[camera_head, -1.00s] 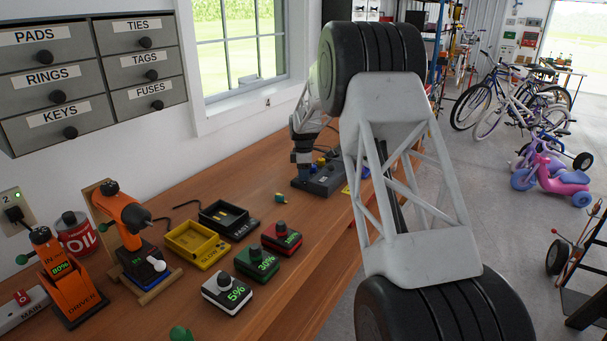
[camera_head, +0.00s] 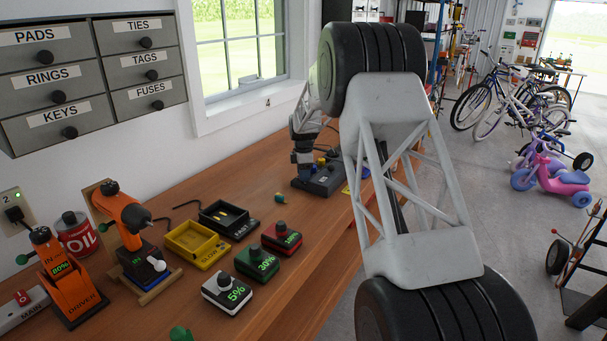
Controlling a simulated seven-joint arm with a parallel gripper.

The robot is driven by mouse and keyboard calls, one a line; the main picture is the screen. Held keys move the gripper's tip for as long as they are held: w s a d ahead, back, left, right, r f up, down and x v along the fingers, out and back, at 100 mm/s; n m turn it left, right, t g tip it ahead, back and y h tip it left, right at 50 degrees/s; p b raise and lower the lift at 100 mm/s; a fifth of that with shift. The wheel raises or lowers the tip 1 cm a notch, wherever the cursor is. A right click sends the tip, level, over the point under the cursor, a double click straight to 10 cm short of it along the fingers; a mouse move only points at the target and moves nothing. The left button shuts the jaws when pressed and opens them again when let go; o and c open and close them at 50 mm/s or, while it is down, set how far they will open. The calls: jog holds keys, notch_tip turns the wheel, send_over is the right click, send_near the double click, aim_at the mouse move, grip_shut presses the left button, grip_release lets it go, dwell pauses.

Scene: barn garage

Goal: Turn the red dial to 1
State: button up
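A dark box (camera_head: 322,181) with small knobs stands toward the far end of the wooden workbench. My own arm hides the area to the right of the box.
On the nearer workbench (camera_head: 290,284) are battery packs marked 5% (camera_head: 228,293), 30% (camera_head: 258,264) and 100% (camera_head: 282,239), a yellow SLOW tray (camera_head: 188,253), a black FAST tray (camera_head: 240,228) and orange drivers (camera_head: 68,281).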

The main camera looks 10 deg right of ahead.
jog(key=shift+r, duration=0.1)
jog(key=shift+w+r, duration=0.15)
jog(key=shift+r, duration=3.65)
jog(key=m, duration=0.3)
jog(key=shift+m, duration=0.3)
jog(key=m, duration=1.1)
jog(key=shift+s+d, duration=0.1)
jog(key=shift+s, duration=0.1)
jog(key=m, duration=0.7)
jog(key=shift+t, duration=0.3)
jog(key=m, duration=0.5)
jog(key=shift+s, duration=0.1)
